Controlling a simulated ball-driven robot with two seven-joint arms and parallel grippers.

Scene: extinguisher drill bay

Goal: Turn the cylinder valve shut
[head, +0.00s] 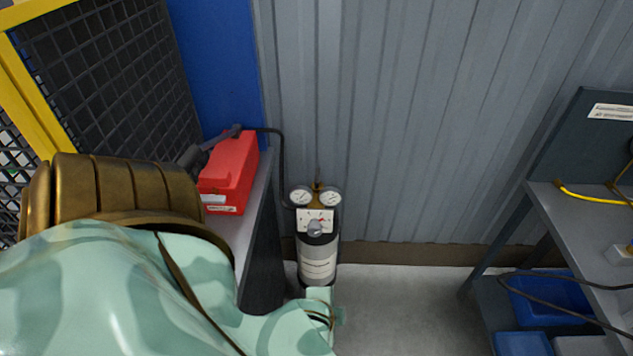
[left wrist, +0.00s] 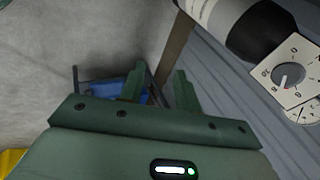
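The gas cylinder (head: 318,262) stands upright on the floor against the wall, grey with a white label and a black shoulder. Its valve knob (head: 314,229) is grey, on a white dial plate with red marks, below two round gauges. In the left wrist view the cylinder (left wrist: 222,14) lies across the upper right, with the knob (left wrist: 291,75) on its plate at the right edge. My left gripper (left wrist: 159,82) is open, with nothing between its two green fingers, and apart from the knob. In the head view my left arm hides the cylinder's lower end. My right gripper is not in view.
A red box (head: 230,175) sits on a grey cabinet left of the cylinder, and a black hose (head: 282,165) runs down between them. A grey bench (head: 585,225) with blue bins (head: 555,297) stands at right. Floor between cylinder and bench is clear.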

